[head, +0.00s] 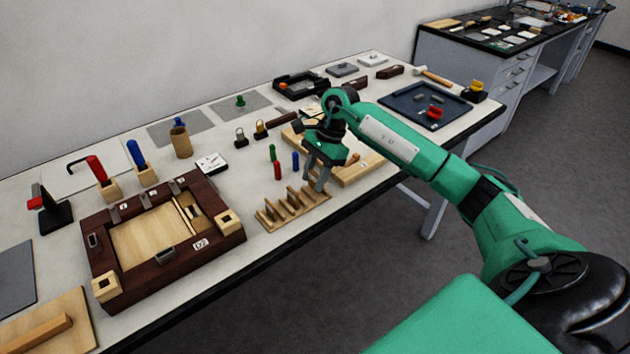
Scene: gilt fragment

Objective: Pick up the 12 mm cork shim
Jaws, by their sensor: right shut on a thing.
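A small wooden rack (268,223) near the table's front edge holds several thin tan upright pieces, which look like shims (292,197). I cannot read any thickness on them. My right gripper (318,184) reaches down over the right end of this rack, fingers pointing down. It is shut on a thin piece there, which looks like the cork shim but is mostly hidden by the fingers. I cannot tell whether this piece is clear of its slot. My left gripper is not in view.
A dark wooden frame (232,236) stands left of the rack. Small green, red (278,170) and blue (295,160) pegs stand close behind the rack. A pale wooden board (365,168) lies right of the gripper. A dark tray (400,100) lies farther right.

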